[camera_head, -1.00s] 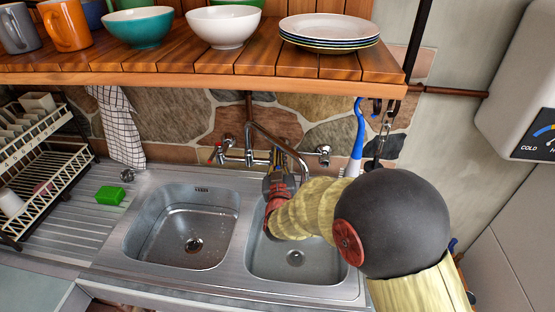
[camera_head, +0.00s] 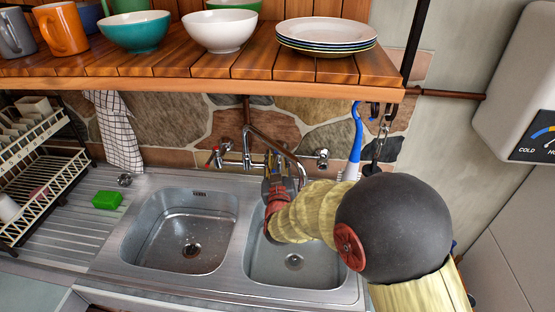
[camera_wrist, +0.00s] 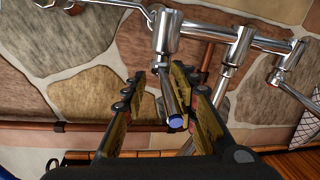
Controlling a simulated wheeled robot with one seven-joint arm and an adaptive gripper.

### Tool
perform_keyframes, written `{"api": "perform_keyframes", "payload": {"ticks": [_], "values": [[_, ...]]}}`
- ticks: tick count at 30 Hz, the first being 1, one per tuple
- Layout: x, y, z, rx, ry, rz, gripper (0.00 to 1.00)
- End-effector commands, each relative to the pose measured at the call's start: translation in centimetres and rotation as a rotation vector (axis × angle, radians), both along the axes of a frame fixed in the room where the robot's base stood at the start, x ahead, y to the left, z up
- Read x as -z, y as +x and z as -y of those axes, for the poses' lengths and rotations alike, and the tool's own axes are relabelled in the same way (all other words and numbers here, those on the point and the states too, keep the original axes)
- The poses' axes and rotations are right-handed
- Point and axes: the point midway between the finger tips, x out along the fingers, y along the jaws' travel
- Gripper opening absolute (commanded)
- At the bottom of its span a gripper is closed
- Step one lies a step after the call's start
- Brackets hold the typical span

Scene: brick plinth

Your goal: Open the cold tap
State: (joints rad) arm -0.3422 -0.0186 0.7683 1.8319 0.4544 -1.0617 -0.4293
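The chrome mixer tap (camera_head: 247,150) is on the stone wall behind the sink. A lever with a blue end cap (camera_wrist: 177,122), which I take for the cold tap, hangs from a chrome valve body (camera_wrist: 166,35) in the wrist view. My gripper (camera_wrist: 158,76) has its fingers apart, and the blue-capped lever lies between them, closer to the right finger. Whether that finger touches it, I cannot tell. In the head view, my gripper (camera_head: 277,163) is at the tap's right side and hides the blue-capped lever. A red-tipped lever (camera_head: 210,158) shows at the tap's left end.
A wooden shelf (camera_head: 210,84) with bowls, mugs and plates overhangs the tap. The curved spout (camera_head: 285,148) is close beside my gripper. Two basins (camera_head: 180,230) lie below. A blue-handled brush (camera_head: 357,135) hangs on the right. A dish rack (camera_head: 40,170) stands at the left.

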Motion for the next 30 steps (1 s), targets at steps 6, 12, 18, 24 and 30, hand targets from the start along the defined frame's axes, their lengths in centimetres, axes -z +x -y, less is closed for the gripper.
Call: {"api": "perform_keyframes", "payload": {"ticks": [6, 12, 18, 24, 30], "values": [[0.1, -1.2, -0.2, -0.003, -0.001, -0.003, 0.28], [0.0, -4.9, -0.4, -0.003, 0.0, -0.001, 0.28], [0.0, -8.8, -0.5, -0.003, 0.0, -0.001, 0.28], [0.0, -11.3, -0.6, 0.0, 0.0, 0.001, 0.28], [0.1, -12.0, -0.6, 0.001, 0.0, 0.0, 0.28]]}}
